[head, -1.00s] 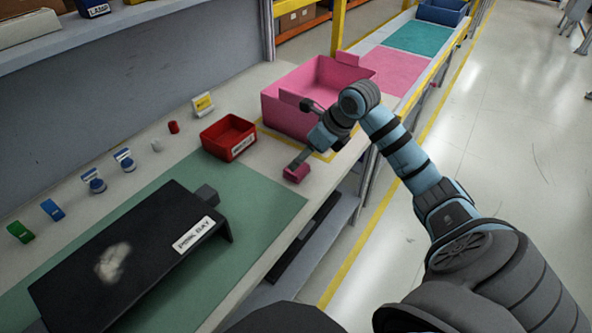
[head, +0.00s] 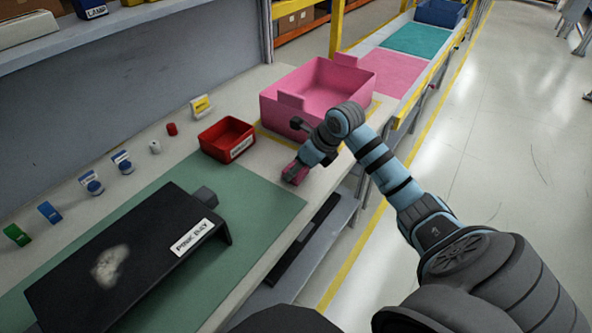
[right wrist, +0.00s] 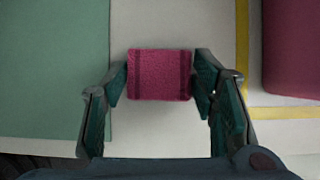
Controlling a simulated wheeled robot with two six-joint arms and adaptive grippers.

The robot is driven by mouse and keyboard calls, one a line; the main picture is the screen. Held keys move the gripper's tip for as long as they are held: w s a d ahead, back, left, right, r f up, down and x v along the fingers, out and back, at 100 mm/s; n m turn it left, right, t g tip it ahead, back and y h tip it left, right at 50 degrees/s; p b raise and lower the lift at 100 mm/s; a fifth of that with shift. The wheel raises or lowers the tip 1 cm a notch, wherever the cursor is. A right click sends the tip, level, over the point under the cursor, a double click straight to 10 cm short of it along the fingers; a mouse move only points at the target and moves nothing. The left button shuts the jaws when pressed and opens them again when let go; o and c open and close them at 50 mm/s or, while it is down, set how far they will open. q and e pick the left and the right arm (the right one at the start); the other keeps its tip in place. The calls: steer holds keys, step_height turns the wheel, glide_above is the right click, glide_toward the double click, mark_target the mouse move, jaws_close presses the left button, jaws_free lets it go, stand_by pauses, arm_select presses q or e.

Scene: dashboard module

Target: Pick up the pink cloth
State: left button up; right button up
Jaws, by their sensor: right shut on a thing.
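The pink cloth (head: 294,173) is a small folded block on the pale bench top, just right of the green mat. In the right wrist view the cloth (right wrist: 160,75) shows two darker bands near its ends. My right gripper (head: 297,170) reaches down over it and hides part of it in the head view. In the right wrist view the fingers of my right gripper (right wrist: 161,80) are closed against the cloth's two sides. I cannot tell whether the cloth is clear of the bench. My left gripper is not in view.
A pink bin (head: 318,90) stands behind the gripper, with a red tray (head: 227,138) to its left. A black module (head: 125,255) sits on the green mat (head: 262,205). Several small parts line the bench's back. The bench's front edge is close to the cloth.

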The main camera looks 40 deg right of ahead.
steer(key=shift+r, duration=0.1)
step_height(320, 180, up, 20)
steer(key=p, duration=0.3)
steer(key=shift+p, duration=0.4)
steer(key=o, duration=0.6)
steer(key=c, duration=0.5)
